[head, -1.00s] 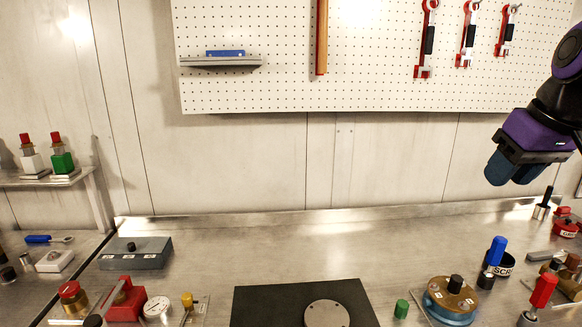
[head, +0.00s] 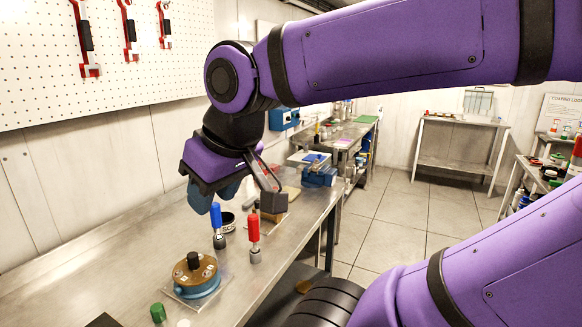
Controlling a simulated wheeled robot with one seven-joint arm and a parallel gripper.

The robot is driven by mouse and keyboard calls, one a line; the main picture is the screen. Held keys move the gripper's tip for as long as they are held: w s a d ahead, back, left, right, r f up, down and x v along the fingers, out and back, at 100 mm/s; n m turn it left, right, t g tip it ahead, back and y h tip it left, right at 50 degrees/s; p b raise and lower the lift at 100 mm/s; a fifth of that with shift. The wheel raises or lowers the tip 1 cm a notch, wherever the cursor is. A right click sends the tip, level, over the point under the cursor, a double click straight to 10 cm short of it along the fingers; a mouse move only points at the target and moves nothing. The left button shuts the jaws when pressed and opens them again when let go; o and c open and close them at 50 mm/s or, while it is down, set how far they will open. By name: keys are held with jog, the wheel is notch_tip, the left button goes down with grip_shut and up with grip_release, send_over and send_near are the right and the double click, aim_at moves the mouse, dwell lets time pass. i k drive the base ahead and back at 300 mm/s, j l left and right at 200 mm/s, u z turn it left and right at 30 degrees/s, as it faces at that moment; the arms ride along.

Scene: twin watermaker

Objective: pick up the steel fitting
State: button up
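My gripper (head: 214,196), a purple body with dark teal fingers, hangs pointing down over the back of the steel workbench. I cannot pick out the steel fitting with certainty. Small items beyond the gripper are partly hidden by it and by my arm.
On the steel workbench (head: 120,248) stand a blue-handled tool (head: 217,220), a red-handled tool (head: 254,232), a blue round housing with a brown top (head: 195,270) and a green cap (head: 158,313). Open floor (head: 385,210) lies right.

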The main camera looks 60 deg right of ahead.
aim_at(315, 166)
jog(key=z, duration=1.8)
jog(key=u, duration=0.35)
jog(key=i+l+u, duration=0.15)
jog(key=l+u, duration=0.25)
jog(key=i+l+u, duration=0.15)
jog(key=u, duration=0.25)
jog(key=l+u, duration=0.75)
jog(key=l, duration=2.55)
